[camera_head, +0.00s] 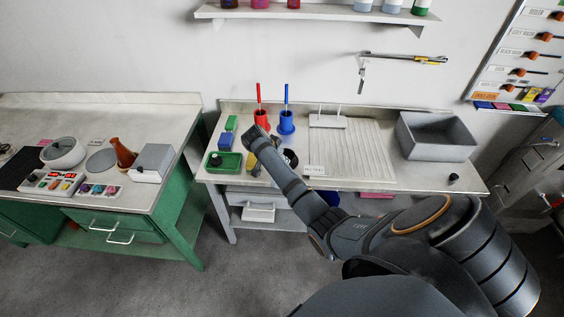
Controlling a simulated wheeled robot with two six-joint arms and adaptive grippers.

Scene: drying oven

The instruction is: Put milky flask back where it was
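I cannot make out a milky flask in this view. A brown-orange flask-like vessel (124,153) stands tilted on the left bench, between a grey round plate (101,161) and a pale box-shaped device (153,162). My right arm reaches in from the lower right over the middle bench. Its far end, with the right gripper (258,143), is above the bench's left part, near the red and blue holders. The fingers are too small and hidden to show whether they are open or hold something. The arm hides part of the bench. My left gripper is out of view.
On the middle bench are a green tray (223,164), a red holder (262,119), a blue holder (287,124), a ribbed white board (352,148) and a grey basin (436,137). A white bowl-shaped device (63,153) stands on the left bench (140,113). A floor gap separates the benches.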

